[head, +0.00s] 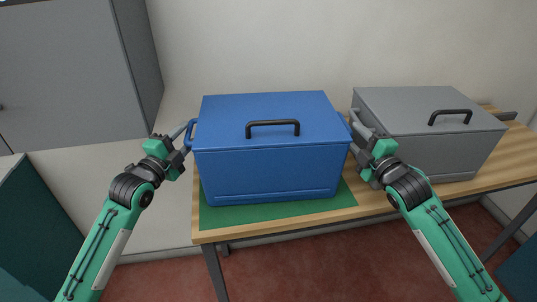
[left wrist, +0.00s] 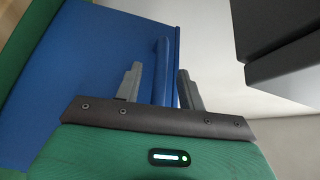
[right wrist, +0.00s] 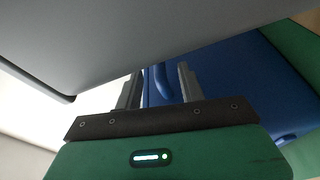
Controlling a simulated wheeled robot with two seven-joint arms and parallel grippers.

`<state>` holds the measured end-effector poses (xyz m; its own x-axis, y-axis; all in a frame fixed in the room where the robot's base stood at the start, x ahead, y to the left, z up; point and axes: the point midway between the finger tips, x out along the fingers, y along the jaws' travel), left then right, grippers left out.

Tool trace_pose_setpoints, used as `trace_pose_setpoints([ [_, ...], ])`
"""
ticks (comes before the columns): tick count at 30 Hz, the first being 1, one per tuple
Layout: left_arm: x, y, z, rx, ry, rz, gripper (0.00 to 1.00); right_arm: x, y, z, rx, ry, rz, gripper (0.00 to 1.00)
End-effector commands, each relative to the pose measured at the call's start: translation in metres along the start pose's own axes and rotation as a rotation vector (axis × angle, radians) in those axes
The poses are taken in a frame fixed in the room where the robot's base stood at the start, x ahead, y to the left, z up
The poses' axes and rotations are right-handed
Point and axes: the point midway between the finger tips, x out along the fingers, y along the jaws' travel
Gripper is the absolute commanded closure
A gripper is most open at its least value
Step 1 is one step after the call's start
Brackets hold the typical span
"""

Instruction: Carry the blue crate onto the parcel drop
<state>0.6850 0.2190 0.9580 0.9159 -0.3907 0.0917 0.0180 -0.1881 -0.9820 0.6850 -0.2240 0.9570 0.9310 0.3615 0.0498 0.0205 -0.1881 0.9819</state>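The blue crate (head: 268,150), closed with a black handle on its lid, stands upright over the green mat (head: 285,211) on the wooden counter, apparently resting on it. The mat may be the parcel drop; no label shows. My left gripper (head: 183,137) is at the crate's left side handle. In the left wrist view its fingers (left wrist: 160,85) stand apart on either side of the blue handle (left wrist: 161,65), with gaps. My right gripper (head: 358,135) is at the right side, partly hidden. In the right wrist view its fingers (right wrist: 160,88) are apart with the blue handle (right wrist: 161,78) between them.
A grey crate (head: 428,132) with a black handle stands close on the right, very near my right gripper. A grey cabinet (head: 75,70) hangs at the upper left. The counter (head: 375,205) has a narrow bare strip in front of the grey crate.

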Motion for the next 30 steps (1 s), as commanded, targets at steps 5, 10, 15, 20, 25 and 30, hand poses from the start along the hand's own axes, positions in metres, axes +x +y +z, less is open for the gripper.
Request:
trace_pose_setpoints([
  [5, 0.018, 0.0, 0.0, -0.002, 0.0, 0.0, 0.6, 0.017, 0.0, 0.0, 0.002, 0.0, 0.0, 0.6],
  [10, 0.022, 0.0, 0.0, -0.001, 0.0, 0.001, 0.6, 0.022, 0.0, 0.0, 0.0, -0.001, -0.001, 0.6],
  [15, 0.022, 0.001, 0.0, -0.001, 0.0, 0.001, 0.6, 0.022, 0.0, 0.0, 0.0, 0.0, -0.001, 0.6],
  [20, 0.022, 0.0, 0.0, -0.001, 0.0, 0.001, 0.8, 0.022, 0.0, 0.0, 0.0, 0.0, -0.001, 0.8],
  [25, 0.022, 0.001, 0.0, -0.001, 0.0, 0.001, 1.0, 0.022, 0.0, 0.0, 0.0, 0.0, -0.001, 1.0],
  [30, 0.022, 0.001, 0.0, -0.001, 0.0, 0.001, 1.0, 0.022, 0.0, 0.0, 0.001, 0.0, -0.001, 1.0],
])
